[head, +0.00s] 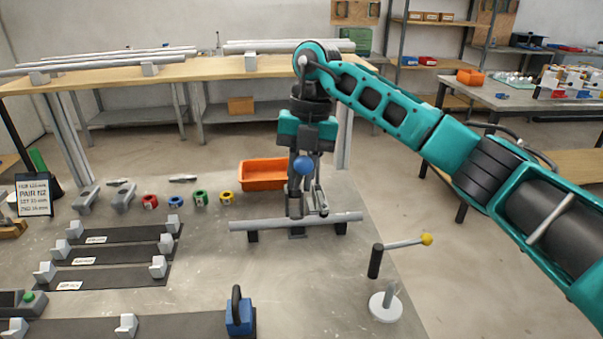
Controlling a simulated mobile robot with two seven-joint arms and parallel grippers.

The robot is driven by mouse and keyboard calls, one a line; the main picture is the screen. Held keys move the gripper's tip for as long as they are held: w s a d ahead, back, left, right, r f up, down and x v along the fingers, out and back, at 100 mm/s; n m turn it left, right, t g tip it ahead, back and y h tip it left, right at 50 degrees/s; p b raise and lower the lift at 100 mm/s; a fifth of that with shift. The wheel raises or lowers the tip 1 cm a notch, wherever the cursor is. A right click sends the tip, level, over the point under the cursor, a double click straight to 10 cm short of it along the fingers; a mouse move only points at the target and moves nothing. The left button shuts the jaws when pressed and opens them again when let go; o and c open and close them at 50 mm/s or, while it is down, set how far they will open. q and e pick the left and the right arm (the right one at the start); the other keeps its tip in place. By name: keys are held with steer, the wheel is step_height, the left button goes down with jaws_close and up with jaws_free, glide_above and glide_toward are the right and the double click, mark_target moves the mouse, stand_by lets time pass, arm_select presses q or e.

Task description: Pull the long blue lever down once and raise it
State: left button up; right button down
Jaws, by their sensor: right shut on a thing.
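My right gripper (304,158) points down from the teal arm that comes in from the right. It is shut on the lever, whose round blue knob (303,167) shows at the fingers. The knob sits in front of a grey upright stand (318,203) above a grey horizontal tube (270,224). The lever's shaft is mostly hidden by the gripper and the stand, so its angle is hard to tell. My left gripper is not in view.
An orange bin (262,174) stands just behind the stand. A lever with a yellow knob (427,239) rises at the right. A blue block with a black handle (239,313) is at the front. Dark jig rails (120,235) and several coloured collars lie left.

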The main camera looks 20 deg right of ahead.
steer(key=shift+w+d+r+g, duration=0.15)
steer(key=shift+w+r+g, duration=0.35)
steer(key=shift+w+r, duration=0.1)
steer(key=c, duration=1.1)
jaws_free()
steer(key=shift+c, duration=0.2)
steer(key=v, duration=1.3)
steer(key=shift+d+f, duration=0.1)
steer(key=shift+d, duration=0.05)
